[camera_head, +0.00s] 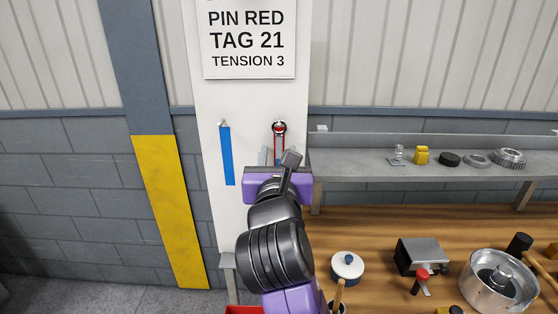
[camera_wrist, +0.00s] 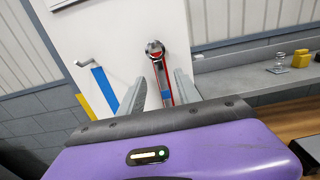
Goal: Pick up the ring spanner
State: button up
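The ring spanner (camera_head: 279,128) hangs upright on the white panel, its shiny ring head at the top and red edging down its shaft. It also shows in the wrist view (camera_wrist: 156,50), with a small blue patch low on the shaft. My gripper (camera_wrist: 160,76) is open, with one finger to each side of the shaft's line and below the ring head. No contact with the spanner is visible. In the head view my gripper (camera_head: 272,156) and wrist hide the spanner's lower part.
A blue strip (camera_head: 227,155) hangs from a hook left of the spanner. A grey shelf (camera_head: 350,168) with small parts begins just right of the panel. Below it, a wooden bench (camera_head: 380,224) carries a white lidded pot (camera_head: 347,266), a metal box (camera_head: 420,252) and a steel bowl (camera_head: 490,295).

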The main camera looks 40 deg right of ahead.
aim_at(279, 145)
jog(key=p+x, duration=0.1)
jog(key=x, duration=0.3)
jog(key=shift+w+f, duration=0.1)
jog(key=shift+f, duration=0.1)
jog(key=shift+c, duration=0.4)
grip_shut()
